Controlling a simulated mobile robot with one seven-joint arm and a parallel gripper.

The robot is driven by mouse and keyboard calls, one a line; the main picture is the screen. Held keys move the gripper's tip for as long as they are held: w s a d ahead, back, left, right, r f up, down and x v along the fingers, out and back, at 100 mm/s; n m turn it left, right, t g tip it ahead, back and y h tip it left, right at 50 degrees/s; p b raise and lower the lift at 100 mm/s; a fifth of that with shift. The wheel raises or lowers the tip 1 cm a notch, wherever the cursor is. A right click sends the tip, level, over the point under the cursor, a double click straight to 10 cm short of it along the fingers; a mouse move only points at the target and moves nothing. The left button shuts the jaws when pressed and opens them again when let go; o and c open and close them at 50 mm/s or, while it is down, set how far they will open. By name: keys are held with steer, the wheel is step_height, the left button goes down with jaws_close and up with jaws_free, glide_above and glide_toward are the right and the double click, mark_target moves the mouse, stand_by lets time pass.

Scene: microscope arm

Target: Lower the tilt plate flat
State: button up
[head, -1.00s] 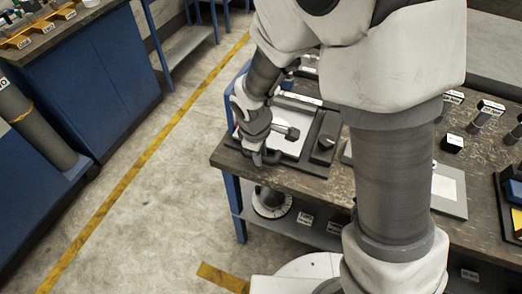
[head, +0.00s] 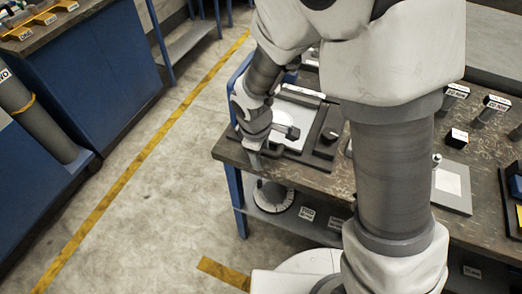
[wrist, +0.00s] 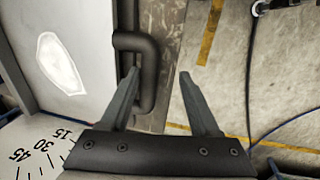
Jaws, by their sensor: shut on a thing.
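The tilt plate (head: 297,113) is a pale panel in a dark frame near the table's left corner in the head view. It fills the left of the wrist view (wrist: 85,25), with a bright oval on it. Its exact tilt is hard to judge. A dark bent bar handle (wrist: 148,62) stands at its edge. In the head view my gripper (head: 254,160) is at the table's edge, and my wrist hides part of the plate.
A white angle scale (wrist: 35,150) marked 15, 30, 45 lies beside the plate. Dark and grey items, including a pale-topped block (head: 456,138), stand on the table (head: 300,178) at right. Open floor (head: 140,215) lies left of the table.

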steer(key=shift+w+d+r, duration=0.1)
steer(key=shift+w+r, duration=0.05)
stand_by(0.3)
steer(key=shift+r, duration=0.2)
steer(key=s+a+r+p, duration=0.1)
steer(key=s+r+p, duration=0.2)
steer(key=r, duration=1.3)
steer(key=shift+r, duration=0.35)
steer(key=shift+p, duration=0.3)
steer(key=s+d+r+m+t+p, duration=0.1)
steer(key=s+d+r+m+t, duration=0.1)
steer(key=s+d+r+m, duration=0.3)
steer(key=s+d+r+m+t+p, duration=0.1)
steer(key=s+d+r+m, duration=0.4)
steer(key=d+r+m, duration=0.4)
steer(key=d, duration=0.4)
steer(key=shift+s+d+m+t+y+p, duration=0.15)
steer(key=shift+d+m+t+y+p, duration=0.15)
steer(key=shift+d+t+p, duration=0.1)
stand_by(0.5)
